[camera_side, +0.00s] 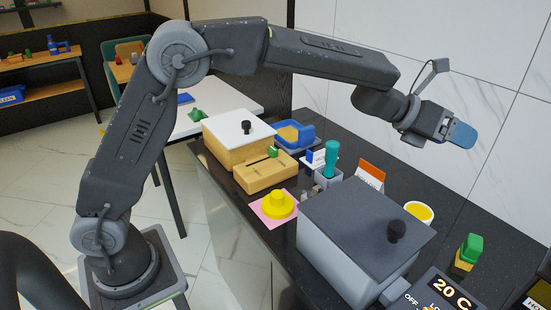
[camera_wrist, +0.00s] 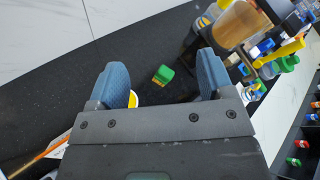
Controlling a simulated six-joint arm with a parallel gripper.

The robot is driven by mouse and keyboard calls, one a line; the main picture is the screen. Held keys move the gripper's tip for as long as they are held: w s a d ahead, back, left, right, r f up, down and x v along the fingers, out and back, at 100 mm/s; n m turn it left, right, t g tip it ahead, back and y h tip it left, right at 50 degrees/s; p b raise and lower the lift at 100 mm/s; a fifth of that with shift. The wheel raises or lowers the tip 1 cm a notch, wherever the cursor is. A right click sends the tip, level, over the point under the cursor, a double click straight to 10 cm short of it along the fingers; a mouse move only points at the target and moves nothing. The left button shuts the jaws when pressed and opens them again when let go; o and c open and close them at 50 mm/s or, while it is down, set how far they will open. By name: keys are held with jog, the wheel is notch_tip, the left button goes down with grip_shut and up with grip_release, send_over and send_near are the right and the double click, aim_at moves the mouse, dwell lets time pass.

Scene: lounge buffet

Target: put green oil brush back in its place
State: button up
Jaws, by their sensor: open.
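A small block-like item with a green top and yellow lower part (camera_side: 468,253) stands on the black counter at the right; it also shows in the wrist view (camera_wrist: 163,75). It may be the green oil brush, but I cannot tell for sure. A teal-handled item (camera_side: 332,158) stands upright in a small grey holder (camera_side: 328,179) mid-counter. My gripper (camera_side: 463,134) is raised above the counter's far right side, apart from everything. In the wrist view my gripper (camera_wrist: 163,84) is open and empty, with the green-and-yellow item between its fingers in the picture, farther below.
A white bowl with yellow contents (camera_side: 418,212) sits near a grey lidded box (camera_side: 360,245). A wooden box (camera_side: 238,140), a yellow knobbed thing (camera_side: 278,204) and an orange-and-white card (camera_side: 370,175) crowd the counter. A display (camera_side: 445,292) stands at front right. The tiled wall (camera_side: 450,60) is behind.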

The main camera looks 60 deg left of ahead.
jog(key=s+a+r+n+t+y, duration=0.4)
jog(key=a+r+n, duration=0.3)
jog(key=a+n, duration=0.25)
jog(key=s+a+n+y, duration=0.7)
jog(key=s+a+n, duration=0.35)
jog(key=n, duration=0.45)
jog(key=s+f+n+g, duration=0.4)
jog(key=s+n, duration=0.3)
jog(key=s, duration=0.4)
jog(key=s+f+n+g+h, duration=0.1)
jog(key=s+f+n+g, duration=0.3)
jog(key=s, duration=0.8)
notch_tip(320, 180, down, 2)
jog(key=n, duration=0.3)
jog(key=shift+s+a+f+n, duration=0.15)
jog(key=shift+n, duration=0.2)
